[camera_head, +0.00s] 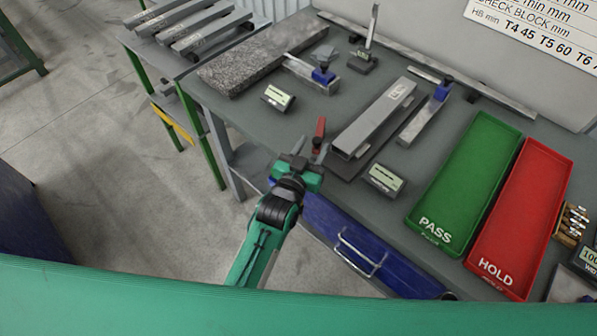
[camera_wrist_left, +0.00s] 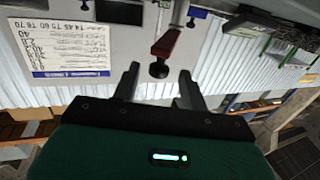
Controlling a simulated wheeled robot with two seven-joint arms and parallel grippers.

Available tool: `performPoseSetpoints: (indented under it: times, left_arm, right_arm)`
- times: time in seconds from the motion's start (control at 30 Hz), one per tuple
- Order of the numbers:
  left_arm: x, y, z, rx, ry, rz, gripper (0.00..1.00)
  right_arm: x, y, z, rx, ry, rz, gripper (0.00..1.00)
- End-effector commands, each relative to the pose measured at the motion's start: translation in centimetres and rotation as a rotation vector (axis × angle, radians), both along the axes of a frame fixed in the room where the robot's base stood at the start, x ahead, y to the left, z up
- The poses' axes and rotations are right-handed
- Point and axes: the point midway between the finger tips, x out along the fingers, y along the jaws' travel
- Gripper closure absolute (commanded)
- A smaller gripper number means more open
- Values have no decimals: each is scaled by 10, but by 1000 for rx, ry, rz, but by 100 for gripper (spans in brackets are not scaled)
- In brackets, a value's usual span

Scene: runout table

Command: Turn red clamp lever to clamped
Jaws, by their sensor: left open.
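The red clamp lever (camera_head: 319,131) stands at the table's front edge, just left of a steel channel piece (camera_head: 372,118). In the left wrist view the red lever (camera_wrist_left: 167,42) ends in a dark round knob, which appears between my fingertips. My left gripper (camera_head: 311,149) is open and empty at the front edge, close to the lever. In the left wrist view the fingers of this gripper (camera_wrist_left: 159,73) are spread to either side of the knob; I cannot tell whether they touch it. The lever's base is partly hidden. My right gripper is not in view.
A small display box (camera_head: 386,179) stands right of the gripper, and another display box (camera_head: 278,97) farther back. A granite slab (camera_head: 240,65) lies at the back left. The green PASS tray (camera_head: 470,165) and red HOLD tray (camera_head: 525,215) lie right. A blue drawer (camera_head: 335,225) hangs below the front edge.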

Motion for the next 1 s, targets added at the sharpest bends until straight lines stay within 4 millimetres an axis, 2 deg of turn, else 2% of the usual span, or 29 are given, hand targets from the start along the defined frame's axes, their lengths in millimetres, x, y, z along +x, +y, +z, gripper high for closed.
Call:
performPoseSetpoints:
  times: [0.03,0.3,0.5,0.7,0.97,1.0]
  left_arm:
    - [-11,4,-4,1,2,0,56]
    - [-63,22,-4,-1,1,0,56]
    - [-89,32,-2,-1,0,0,56]
    - [-100,36,0,0,0,0,56]
    - [-101,36,0,0,-1,0,56]
    - [-101,36,0,0,-1,0,60]
  right_arm:
    - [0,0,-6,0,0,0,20]
    - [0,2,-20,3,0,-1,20]
    - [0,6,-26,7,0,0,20]
    - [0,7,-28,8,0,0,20]
    - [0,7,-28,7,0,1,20]
    - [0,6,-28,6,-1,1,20]
